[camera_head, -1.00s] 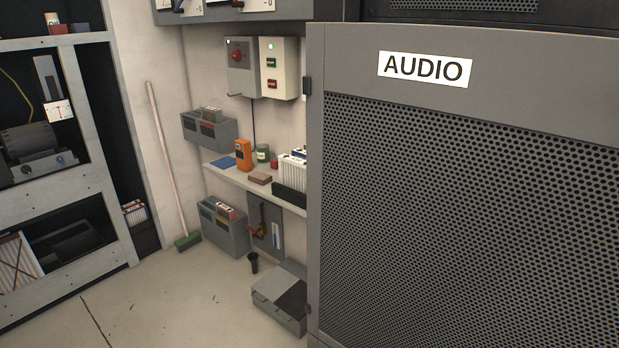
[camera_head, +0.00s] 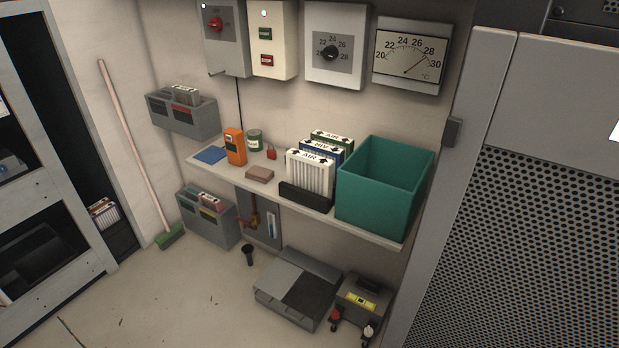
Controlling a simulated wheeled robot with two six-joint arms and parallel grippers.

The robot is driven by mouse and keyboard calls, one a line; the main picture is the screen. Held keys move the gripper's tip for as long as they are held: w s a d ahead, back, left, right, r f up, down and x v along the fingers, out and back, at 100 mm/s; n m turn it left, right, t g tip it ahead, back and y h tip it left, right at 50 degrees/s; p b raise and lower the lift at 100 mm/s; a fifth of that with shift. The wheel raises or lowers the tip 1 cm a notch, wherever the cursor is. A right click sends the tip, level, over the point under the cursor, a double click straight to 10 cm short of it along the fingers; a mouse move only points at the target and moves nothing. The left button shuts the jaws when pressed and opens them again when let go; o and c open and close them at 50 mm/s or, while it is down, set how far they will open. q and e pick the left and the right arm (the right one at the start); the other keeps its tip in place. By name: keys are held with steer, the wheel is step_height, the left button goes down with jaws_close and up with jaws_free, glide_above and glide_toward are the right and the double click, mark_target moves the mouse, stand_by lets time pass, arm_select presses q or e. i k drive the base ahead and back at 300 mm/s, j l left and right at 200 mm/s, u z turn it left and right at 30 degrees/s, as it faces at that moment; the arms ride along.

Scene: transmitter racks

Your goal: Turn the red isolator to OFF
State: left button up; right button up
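The red isolator (camera_head: 214,23) is a round red rotary knob on a grey wall box (camera_head: 229,50) at the top of the view, left of the middle. A small white light shows at the box's upper left, and a short lever or stub sticks out at its lower left. The knob's markings are too small to read. The box's top edge is cut off by the frame. Neither of my grippers is in view.
A shelf (camera_head: 225,172) below holds a teal bin (camera_head: 378,190), air filters and small items. A cream box (camera_head: 271,42) with green and red buttons adjoins the isolator box. A perforated cabinet (camera_head: 530,230) blocks the right. Cases stand on the floor; floor at left front is clear.

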mark_target(215, 25)
steer(key=u, duration=1.85)
steer(key=z, duration=1.4)
steer(key=i+j, duration=0.15)
steer(key=j, duration=0.2)
steer(key=i+j, duration=0.15)
steer(key=i, duration=0.3)
steer(key=i+j, duration=0.15)
steer(key=i, duration=0.3)
steer(key=i+j, duration=0.15)
steer(key=i, duration=0.35)
